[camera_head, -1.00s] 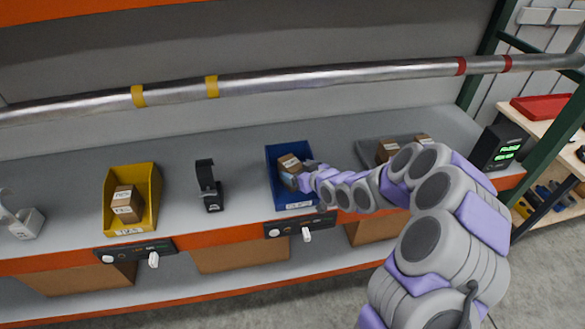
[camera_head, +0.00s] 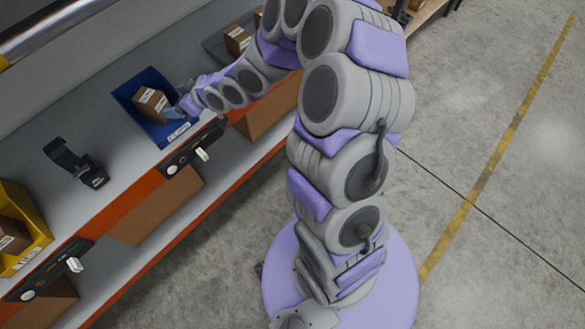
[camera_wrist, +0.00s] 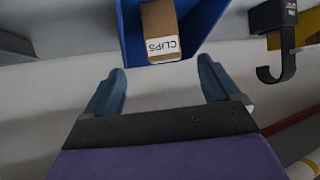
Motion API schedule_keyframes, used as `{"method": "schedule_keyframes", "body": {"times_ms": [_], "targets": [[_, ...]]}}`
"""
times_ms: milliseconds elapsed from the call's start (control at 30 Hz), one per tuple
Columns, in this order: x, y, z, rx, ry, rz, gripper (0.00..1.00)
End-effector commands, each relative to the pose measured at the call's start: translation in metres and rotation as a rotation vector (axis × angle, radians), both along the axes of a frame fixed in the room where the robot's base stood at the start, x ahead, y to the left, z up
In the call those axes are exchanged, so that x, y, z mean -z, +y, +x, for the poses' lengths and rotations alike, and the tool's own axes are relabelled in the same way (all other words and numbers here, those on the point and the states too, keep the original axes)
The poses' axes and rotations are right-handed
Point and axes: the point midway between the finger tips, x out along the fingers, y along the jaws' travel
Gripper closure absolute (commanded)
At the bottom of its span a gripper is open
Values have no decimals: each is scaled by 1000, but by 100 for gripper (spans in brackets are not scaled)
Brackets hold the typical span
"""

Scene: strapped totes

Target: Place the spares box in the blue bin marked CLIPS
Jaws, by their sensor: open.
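The blue bin (camera_head: 124,92) stands on the grey shelf in the head view, with a white label on its front lip. A small brown cardboard box (camera_head: 150,103) sits inside it; no name on it is readable in this view. The wrist view shows the bin (camera_wrist: 130,32) and the box (camera_wrist: 158,18), with a white label reading CLIPS at the box's near end. My gripper (camera_head: 176,112) is at the bin's front right, close to the box. In the wrist view my gripper (camera_wrist: 161,88) has its teal fingers spread wide, with nothing between them.
A yellow bin (camera_head: 42,238) with a brown box (camera_head: 12,236) stands at lower left. A grey tray (camera_head: 216,47) with brown boxes lies beyond my arm. The floor at right is clear.

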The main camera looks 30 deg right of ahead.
Motion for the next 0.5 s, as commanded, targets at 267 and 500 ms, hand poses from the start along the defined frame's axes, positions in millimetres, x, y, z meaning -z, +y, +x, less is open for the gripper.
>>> {"method": "schedule_keyframes", "body": {"times_ms": [267, 500], "targets": [[-26, -51, -72, 112, 274, -231, 11], [-53, -100, -168, 271, 549, -373, 11]]}}
